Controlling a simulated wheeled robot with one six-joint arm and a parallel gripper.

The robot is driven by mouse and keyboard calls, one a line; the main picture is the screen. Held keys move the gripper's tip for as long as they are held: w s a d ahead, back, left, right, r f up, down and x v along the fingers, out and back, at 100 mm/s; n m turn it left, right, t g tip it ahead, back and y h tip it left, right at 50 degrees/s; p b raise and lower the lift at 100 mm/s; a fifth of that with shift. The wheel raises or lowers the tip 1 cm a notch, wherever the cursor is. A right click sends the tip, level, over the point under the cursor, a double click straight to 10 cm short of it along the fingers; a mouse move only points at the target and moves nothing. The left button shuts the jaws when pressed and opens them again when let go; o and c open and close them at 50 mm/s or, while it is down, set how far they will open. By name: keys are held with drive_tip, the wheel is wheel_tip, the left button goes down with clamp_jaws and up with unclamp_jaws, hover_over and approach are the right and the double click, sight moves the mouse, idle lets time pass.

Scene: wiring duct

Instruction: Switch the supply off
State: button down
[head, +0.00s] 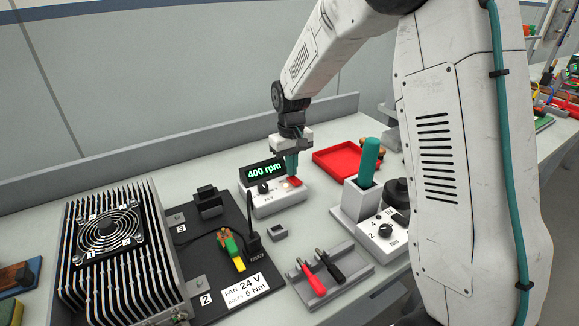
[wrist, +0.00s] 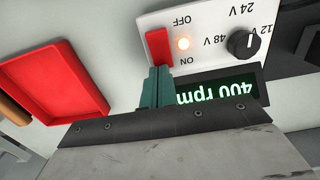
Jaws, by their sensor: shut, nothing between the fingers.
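The supply is a white box (head: 278,204) on the bench, with a dark display (head: 264,171) reading 400 rpm in green. In the wrist view its face (wrist: 205,60) appears upside down. Its red rocker switch (wrist: 158,47) lies between the OFF and ON markings, beside a glowing lamp (wrist: 183,43). A black knob (wrist: 243,44) sits among the 12, 24 V and 48 V markings. My gripper (head: 291,175) is shut and empty, pointing down over the switch. Its teal fingertips (wrist: 159,72) are at the ON end of the switch; I cannot tell whether they touch. The gripper hides part of the display.
A red tray (head: 346,160) lies behind, to the right. A finned grey unit with a fan (head: 106,231) and a dark board stand at left. Red and black handled tools (head: 312,281) lie in a grey tray in front. A holder with a teal tool (head: 369,160) stands right.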

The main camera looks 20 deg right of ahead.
drive_tip(key=shift+s+d+r, duration=0.1)
drive_tip(key=shift+s+r, duration=0.3)
drive_tip(key=shift+s, duration=0.3)
drive_tip(key=shift+r, duration=0.1)
wheel_tip(320, 180, up, 14)
drive_tip(key=w, duration=0.2)
drive_tip(key=shift+a, duration=0.2)
drive_tip(key=shift+w+f, duration=0.1)
drive_tip(key=shift+f, duration=0.1)
